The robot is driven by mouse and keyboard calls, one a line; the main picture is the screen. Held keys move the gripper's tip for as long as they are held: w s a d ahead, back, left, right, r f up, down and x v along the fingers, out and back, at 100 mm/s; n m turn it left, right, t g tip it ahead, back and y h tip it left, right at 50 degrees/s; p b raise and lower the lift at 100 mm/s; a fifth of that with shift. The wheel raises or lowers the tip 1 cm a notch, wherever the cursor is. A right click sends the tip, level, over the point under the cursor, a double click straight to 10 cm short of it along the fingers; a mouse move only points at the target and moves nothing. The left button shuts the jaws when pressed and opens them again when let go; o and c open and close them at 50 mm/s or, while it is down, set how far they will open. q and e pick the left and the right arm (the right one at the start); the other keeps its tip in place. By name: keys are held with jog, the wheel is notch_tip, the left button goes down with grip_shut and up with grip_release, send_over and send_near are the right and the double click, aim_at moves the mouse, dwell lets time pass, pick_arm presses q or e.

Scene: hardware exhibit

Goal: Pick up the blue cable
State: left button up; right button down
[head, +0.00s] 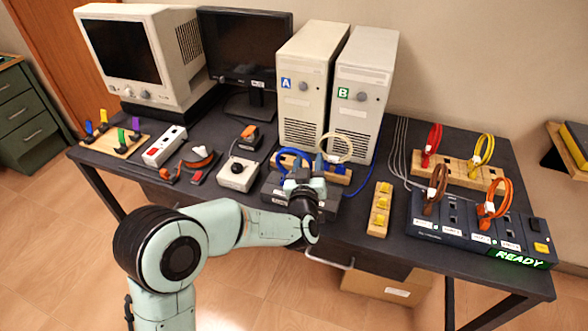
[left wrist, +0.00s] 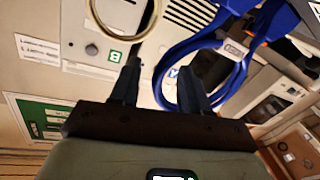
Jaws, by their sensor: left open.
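The blue cable (head: 291,151) is a looped cable with a white tag, standing near the wooden rack in front of computer tower A. In the left wrist view the blue cable (left wrist: 190,45) loops large and close, around and behind the right-hand finger. My left gripper (head: 305,184) is just in front of the cable in the head view and hides its lower part. Its two fingers are apart in the left wrist view (left wrist: 158,82), with no cable clearly held between them. Whether a finger touches the loop I cannot tell. My right gripper is not in view.
A cream cable loop (head: 336,147) stands close on the right. Towers A (head: 302,100) and B (head: 358,105) rise behind. A black-knobbed box (head: 237,175) is at the left. A socket panel (head: 470,232) with brown and orange cables stands at the right.

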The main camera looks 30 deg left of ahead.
pick_arm(q)
grip_shut()
jog(key=shift+r, duration=0.1)
